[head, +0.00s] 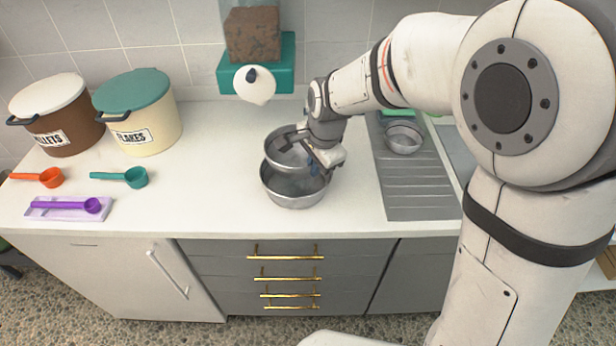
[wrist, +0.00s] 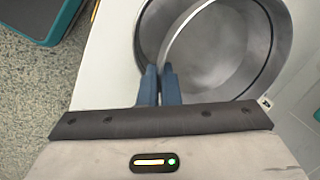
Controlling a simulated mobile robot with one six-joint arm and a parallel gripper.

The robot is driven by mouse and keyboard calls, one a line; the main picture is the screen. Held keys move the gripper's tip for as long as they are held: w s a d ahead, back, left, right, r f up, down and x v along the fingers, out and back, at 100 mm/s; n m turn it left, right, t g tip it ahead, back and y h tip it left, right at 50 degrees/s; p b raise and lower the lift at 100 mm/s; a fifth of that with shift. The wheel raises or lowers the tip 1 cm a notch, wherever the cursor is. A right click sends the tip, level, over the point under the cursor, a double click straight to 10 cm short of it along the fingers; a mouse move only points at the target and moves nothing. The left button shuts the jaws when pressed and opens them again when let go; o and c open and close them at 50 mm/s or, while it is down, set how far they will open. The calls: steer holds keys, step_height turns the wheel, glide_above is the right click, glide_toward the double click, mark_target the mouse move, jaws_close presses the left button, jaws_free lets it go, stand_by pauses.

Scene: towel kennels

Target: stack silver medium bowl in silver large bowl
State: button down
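The silver medium bowl (head: 288,157) is held by its rim over the silver large bowl (head: 294,200), which stands on the counter. In the head view the medium bowl overlaps the large bowl's back part; I cannot tell whether they touch. My gripper (head: 315,168) is shut on the medium bowl's rim. In the wrist view my gripper's blue fingers (wrist: 160,72) pinch the near left rim of the medium bowl (wrist: 215,50). The large bowl (wrist: 147,35) shows behind it, offset to the left.
A smaller silver bowl (head: 403,138) sits on the grey drainboard (head: 415,185) at right. A teal dispenser (head: 256,72) stands behind.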

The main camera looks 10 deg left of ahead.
step_height(320, 180, down, 5)
steer(key=shift+f, duration=0.1)
stand_by(0.3)
steer(key=shift+f+b, duration=0.4)
steer(key=shift+f, duration=0.2)
steer(key=c, duration=1.9)
jaws_free()
steer(key=shift+c, duration=0.2)
steer(key=shift+r, duration=0.1)
steer(key=shift+r+p, duration=0.3)
steer(key=shift+p, duration=0.05)
steer(key=v, duration=1.2)
steer(key=shift+r, duration=0.3)
